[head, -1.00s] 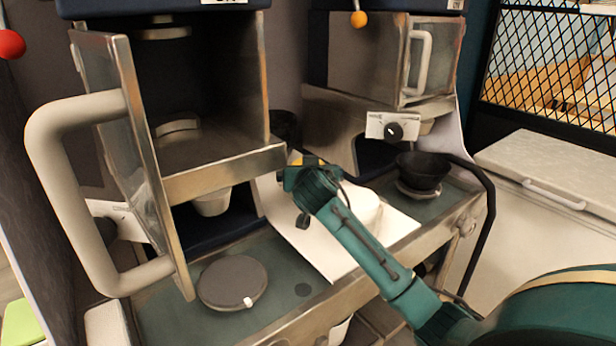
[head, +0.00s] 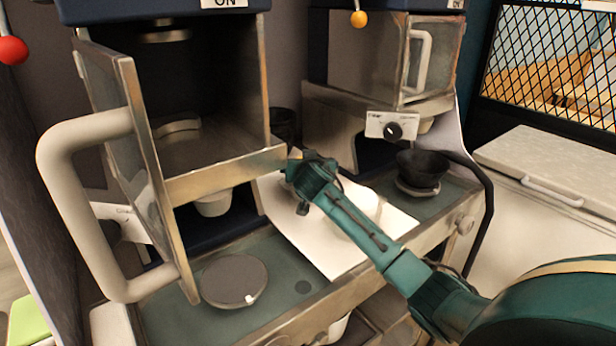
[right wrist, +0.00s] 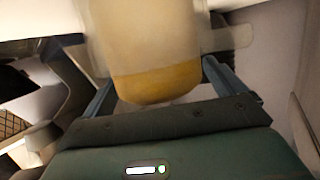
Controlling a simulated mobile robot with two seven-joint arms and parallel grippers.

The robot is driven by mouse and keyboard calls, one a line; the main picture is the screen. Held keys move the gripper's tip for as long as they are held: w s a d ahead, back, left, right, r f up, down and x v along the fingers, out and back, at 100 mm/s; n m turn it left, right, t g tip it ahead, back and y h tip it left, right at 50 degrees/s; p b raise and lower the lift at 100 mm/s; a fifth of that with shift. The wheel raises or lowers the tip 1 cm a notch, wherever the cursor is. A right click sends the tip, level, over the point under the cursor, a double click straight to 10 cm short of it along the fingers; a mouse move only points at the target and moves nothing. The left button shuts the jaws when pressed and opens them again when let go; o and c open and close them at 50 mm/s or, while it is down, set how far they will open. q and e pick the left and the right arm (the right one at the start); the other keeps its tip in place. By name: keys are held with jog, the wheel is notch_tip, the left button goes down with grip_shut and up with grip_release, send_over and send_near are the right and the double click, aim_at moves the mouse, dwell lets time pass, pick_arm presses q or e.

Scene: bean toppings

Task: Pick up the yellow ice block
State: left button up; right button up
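The yellow ice block (right wrist: 158,84) looms large in the right wrist view, with a pale, blurred upper part and a deeper yellow end. In the head view only a small, dull yellow patch shows beside the gripper's tip, in front of the left machine. My right gripper (right wrist: 160,75) has its fingers apart, one on each side of the block. They look open, with the block blurred between them; contact is hard to see. In the head view my right gripper (head: 291,172) is over the white sheet between the two machines. My left gripper is not in view.
The left machine's door (head: 127,150) stands open with its big handle. A dark round disc (head: 234,279) lies on the counter. A black bowl (head: 422,168) sits at the right machine. A white sheet (head: 330,248) lies under my right arm. A white chest (head: 560,165) stands at right.

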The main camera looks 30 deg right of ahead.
jog(key=c, duration=1.2)
jog(key=shift+o, duration=0.2)
jog(key=shift+r, duration=0.1)
